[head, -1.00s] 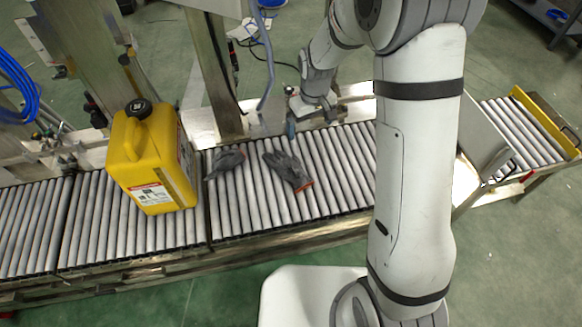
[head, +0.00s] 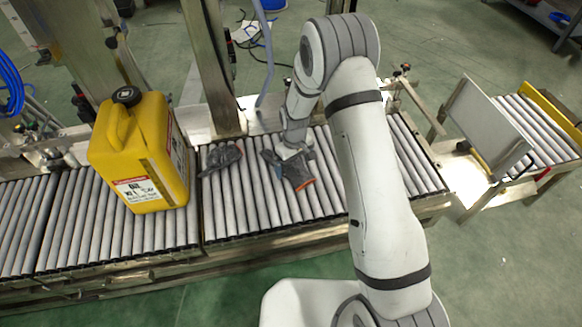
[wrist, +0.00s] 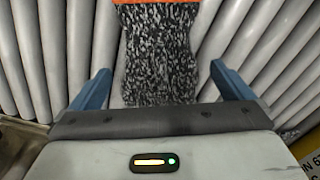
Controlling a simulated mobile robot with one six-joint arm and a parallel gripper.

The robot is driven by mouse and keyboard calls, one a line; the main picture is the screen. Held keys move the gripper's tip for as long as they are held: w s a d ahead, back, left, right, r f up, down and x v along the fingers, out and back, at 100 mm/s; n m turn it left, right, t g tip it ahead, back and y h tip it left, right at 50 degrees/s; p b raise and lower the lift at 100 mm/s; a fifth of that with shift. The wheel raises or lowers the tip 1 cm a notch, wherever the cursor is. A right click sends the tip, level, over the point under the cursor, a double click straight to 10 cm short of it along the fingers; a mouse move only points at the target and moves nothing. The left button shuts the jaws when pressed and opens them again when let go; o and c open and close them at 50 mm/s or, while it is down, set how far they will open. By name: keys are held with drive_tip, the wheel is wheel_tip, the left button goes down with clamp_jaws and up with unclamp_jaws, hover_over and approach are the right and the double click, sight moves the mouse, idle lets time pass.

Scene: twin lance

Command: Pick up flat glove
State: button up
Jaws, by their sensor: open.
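The flat glove (head: 299,176) lies on the conveyor rollers, dark grey with an orange cuff edge. My gripper (head: 288,156) is low over it in the head view and hides part of it. In the wrist view my gripper (wrist: 160,76) is open, with its blue fingers on either side of the speckled glove (wrist: 160,58). The glove's orange band is at the top of that view. There is a gap on both sides of it. I cannot tell the exact height of the fingertips above the rollers.
A second, crumpled grey glove (head: 220,157) lies to the left on the rollers. A yellow jerrycan (head: 142,152) stands further left. Metal posts (head: 218,75) rise behind the conveyor. Bare rollers (head: 252,207) lie in front of the gloves.

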drive_tip(key=shift+f, duration=0.95)
drive_tip(key=shift+r, duration=0.1)
drive_tip(key=c, duration=0.9)
